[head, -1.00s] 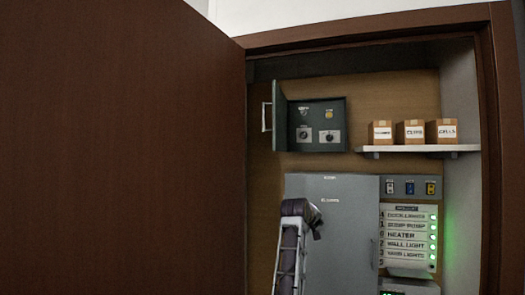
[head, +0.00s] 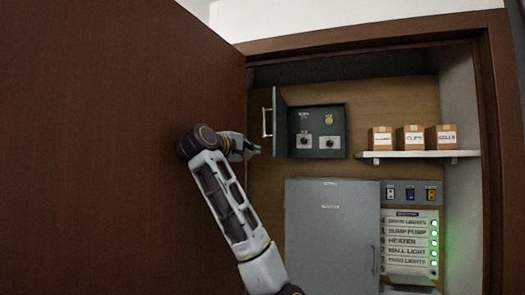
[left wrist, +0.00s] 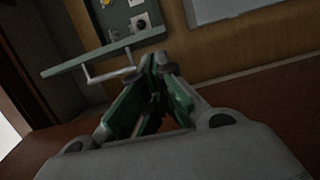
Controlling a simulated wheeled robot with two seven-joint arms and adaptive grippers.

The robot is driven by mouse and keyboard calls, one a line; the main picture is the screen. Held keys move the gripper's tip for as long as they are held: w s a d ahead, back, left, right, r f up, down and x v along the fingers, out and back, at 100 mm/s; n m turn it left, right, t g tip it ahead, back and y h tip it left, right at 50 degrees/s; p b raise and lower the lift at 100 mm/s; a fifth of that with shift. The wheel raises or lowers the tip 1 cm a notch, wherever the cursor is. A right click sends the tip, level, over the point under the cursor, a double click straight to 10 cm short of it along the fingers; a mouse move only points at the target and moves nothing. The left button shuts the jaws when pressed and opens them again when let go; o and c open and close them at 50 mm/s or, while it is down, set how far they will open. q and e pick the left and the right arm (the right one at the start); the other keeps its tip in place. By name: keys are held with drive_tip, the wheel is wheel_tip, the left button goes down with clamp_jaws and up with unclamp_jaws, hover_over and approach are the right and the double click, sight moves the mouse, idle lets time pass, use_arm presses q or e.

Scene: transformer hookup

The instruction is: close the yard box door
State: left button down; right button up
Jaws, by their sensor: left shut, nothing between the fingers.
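The small dark grey-green box (head: 316,130) is mounted on the cabinet's back wall, with switches and knobs inside. Its door (head: 280,120) stands open on the left side, seen nearly edge-on, with a pale bar handle (head: 266,121) facing left. My left gripper (head: 254,149) is just left of and below the door, below the handle, and looks apart from both. In the left wrist view, the shut, empty fingers (left wrist: 160,88) point toward the door (left wrist: 95,60) and its handle (left wrist: 108,75). My right gripper is in neither view.
A large brown cabinet door (head: 100,150) stands open at the left, close to my left arm. A shelf (head: 420,155) with several cartons is at the right. Below are a large grey box (head: 330,235) and a labelled panel (head: 409,240) with green lights.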

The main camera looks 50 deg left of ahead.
use_arm(q)
drive_tip(key=shift+s+r, duration=0.2)
drive_tip(key=shift+s, duration=0.35)
drive_tip(key=shift+w+a, duration=0.1)
drive_tip(key=shift+w, duration=0.05)
drive_tip(key=p+x, duration=0.3)
drive_tip(key=x, duration=0.6)
drive_tip(key=shift+w+p, duration=0.35)
drive_tip(key=shift+r, duration=0.1)
